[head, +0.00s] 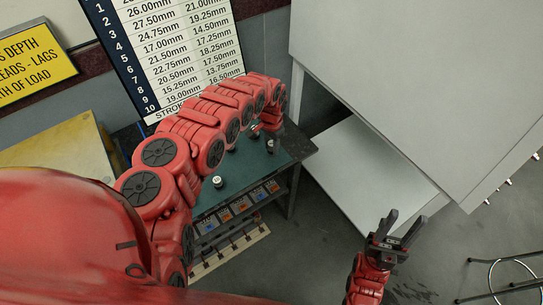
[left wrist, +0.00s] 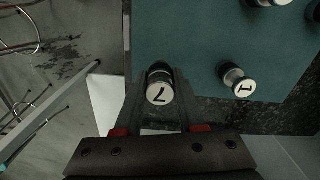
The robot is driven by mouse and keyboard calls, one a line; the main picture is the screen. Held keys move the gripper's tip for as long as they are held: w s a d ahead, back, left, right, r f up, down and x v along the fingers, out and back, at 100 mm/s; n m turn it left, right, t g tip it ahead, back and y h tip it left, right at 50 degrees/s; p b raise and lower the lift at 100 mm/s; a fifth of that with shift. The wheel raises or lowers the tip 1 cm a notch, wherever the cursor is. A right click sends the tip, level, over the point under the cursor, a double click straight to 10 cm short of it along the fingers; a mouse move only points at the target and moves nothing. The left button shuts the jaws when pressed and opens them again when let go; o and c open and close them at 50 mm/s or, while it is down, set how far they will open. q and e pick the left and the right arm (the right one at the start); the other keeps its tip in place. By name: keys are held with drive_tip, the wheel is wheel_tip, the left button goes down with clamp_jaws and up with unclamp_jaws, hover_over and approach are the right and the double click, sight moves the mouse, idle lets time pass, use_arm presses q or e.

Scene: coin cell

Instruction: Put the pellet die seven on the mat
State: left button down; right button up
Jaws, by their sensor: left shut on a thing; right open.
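The pellet die seven (left wrist: 160,92), a dark cylinder with a white top marked 7, is between the two fingers of my left gripper (left wrist: 158,90), which is shut on it. In the left wrist view it overlaps the corner region of the teal mat (left wrist: 185,40); I cannot tell whether it touches the surface. In the head view the mat (head: 235,172) lies on a dark bench, and my left gripper (head: 258,128) is at its far side, mostly hidden by my arm. My right gripper (head: 396,228) is open and empty, away from the bench.
A die marked 1 (left wrist: 237,80) stands on the mat, right of die seven in the left wrist view. Other dies stand there, one nearer the front (head: 217,181). A large grey cabinet (head: 420,80) is to the right. A stool (head: 515,275) stands at lower right.

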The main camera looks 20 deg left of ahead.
sight(271, 152)
use_arm(q)
drive_tip(key=shift+w+f+b, duration=0.1)
drive_tip(key=shift+w+b, duration=0.15)
drive_tip(key=shift+b, duration=0.05)
wheel_tip(271, 152, down, 4)
drive_tip(key=b, duration=0.2)
drive_tip(key=shift+s+r+b, duration=0.1)
drive_tip(key=shift+r+b, duration=0.15)
drive_tip(key=shift+b, duration=0.1)
drive_tip(key=shift+r, duration=0.2)
drive_tip(key=shift+f, duration=0.2)
drive_tip(key=c, duration=0.5)
unclamp_jaws()
drive_tip(key=shift+r, duration=0.1)
